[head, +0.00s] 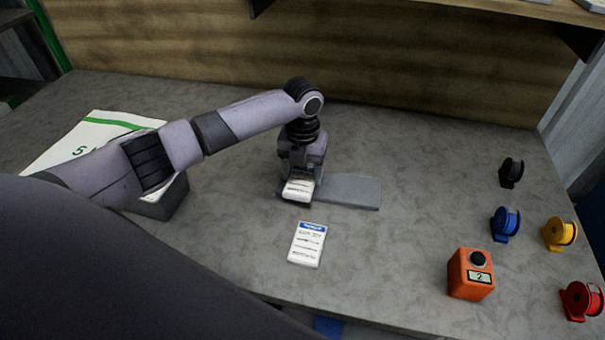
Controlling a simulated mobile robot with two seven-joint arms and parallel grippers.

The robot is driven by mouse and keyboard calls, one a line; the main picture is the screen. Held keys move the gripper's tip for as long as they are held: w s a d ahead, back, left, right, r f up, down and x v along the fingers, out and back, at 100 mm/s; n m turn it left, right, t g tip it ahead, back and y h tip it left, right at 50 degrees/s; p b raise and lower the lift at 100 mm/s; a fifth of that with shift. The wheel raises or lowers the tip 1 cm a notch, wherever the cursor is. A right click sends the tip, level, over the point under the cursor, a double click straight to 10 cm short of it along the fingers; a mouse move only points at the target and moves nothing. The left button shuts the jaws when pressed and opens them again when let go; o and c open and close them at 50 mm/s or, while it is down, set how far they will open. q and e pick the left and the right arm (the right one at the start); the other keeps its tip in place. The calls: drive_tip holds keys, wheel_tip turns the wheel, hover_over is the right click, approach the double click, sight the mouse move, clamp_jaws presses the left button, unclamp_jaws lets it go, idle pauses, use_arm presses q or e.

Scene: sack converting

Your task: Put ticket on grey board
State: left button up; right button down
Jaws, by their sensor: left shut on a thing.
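The grey board (352,190) lies flat near the middle of the table. My left gripper (299,176) points down at the board's left end and is shut on a white ticket (298,190) with dark printed lines. The ticket overlaps the left end of the board in the head view; I cannot tell whether it touches the board or is just above it. The gripper hides its upper part. A second white ticket (307,246) with a blue header lies on the table in front of the board, apart from it. My right gripper is not in view.
An orange box (469,276) with a black knob stands at the front right. Black (511,172), blue (505,223), yellow (559,233) and red (581,300) spools stand along the right. A white sack (88,138) with a green stripe lies left, partly behind my arm. Table right of the board is clear.

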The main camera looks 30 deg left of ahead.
sight(303, 177)
use_arm(q)
drive_tip(key=shift+f, duration=0.65)
drive_tip(key=shift+f, duration=0.2)
drive_tip(key=o, duration=1.1)
drive_tip(key=shift+r, duration=0.15)
wheel_tip(303, 177, up, 12)
drive_tip(key=shift+r, duration=0.1)
